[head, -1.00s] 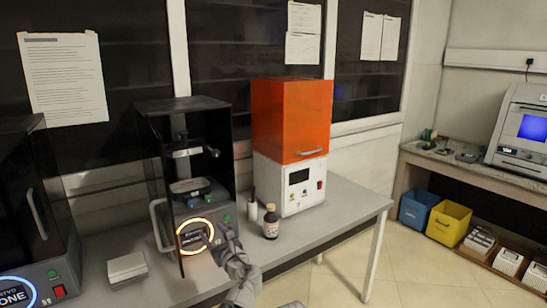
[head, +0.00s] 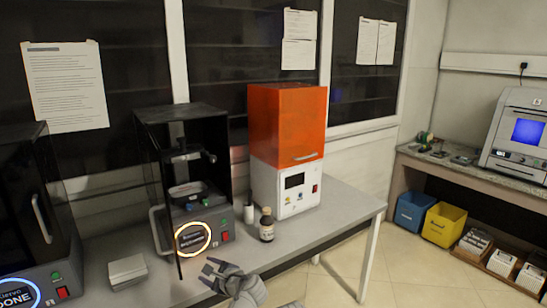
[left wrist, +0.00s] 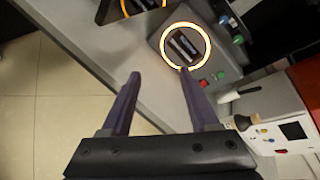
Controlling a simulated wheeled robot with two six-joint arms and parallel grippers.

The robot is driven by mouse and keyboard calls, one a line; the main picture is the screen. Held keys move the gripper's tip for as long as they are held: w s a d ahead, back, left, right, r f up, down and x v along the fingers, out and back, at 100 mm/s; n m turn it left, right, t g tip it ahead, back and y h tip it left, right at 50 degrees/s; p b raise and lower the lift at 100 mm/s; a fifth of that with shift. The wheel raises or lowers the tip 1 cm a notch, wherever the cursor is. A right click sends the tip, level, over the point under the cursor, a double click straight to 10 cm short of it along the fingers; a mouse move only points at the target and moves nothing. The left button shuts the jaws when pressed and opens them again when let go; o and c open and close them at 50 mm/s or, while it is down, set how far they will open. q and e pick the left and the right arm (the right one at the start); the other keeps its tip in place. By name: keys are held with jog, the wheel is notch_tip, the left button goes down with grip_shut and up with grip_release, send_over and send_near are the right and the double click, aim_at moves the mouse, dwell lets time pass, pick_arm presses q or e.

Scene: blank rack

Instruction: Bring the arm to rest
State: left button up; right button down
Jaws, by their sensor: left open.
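My left gripper (head: 212,272) is at the bottom middle of the head view, in front of the bench edge. Its two fingers stand apart with nothing between them, as the left wrist view (left wrist: 158,74) also shows. The black open-fronted machine (head: 222,226) with a glowing orange ring stands just beyond it, and the gripper does not touch it. The ring (left wrist: 186,45) shows past the fingertips in the left wrist view. My right gripper is in neither view.
On the grey bench (head: 345,205) stand a brown bottle (head: 267,228), an orange-topped white machine (head: 288,140), a stack of pale sheets (head: 127,269) and another black machine (head: 35,215). Blue (head: 414,211) and yellow (head: 445,224) bins are at right. The floor in front is clear.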

pick_arm(q)
jog(key=s+d+f+n+g+h+p, duration=0.3)
jog(key=s+d+n+g+h, duration=0.1)
jog(key=s, duration=0.7)
jog(key=s+d+f+n+g+h+p, duration=0.3)
jog(key=s+d+n+g, duration=0.3)
jog(key=s+d+n, duration=0.3)
jog(key=s+n+h+p, duration=0.1)
jog(key=s, duration=0.2)
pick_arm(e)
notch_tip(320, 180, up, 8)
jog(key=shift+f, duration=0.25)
pick_arm(q)
jog(key=shift+f, duration=0.1)
dwell(1.3)
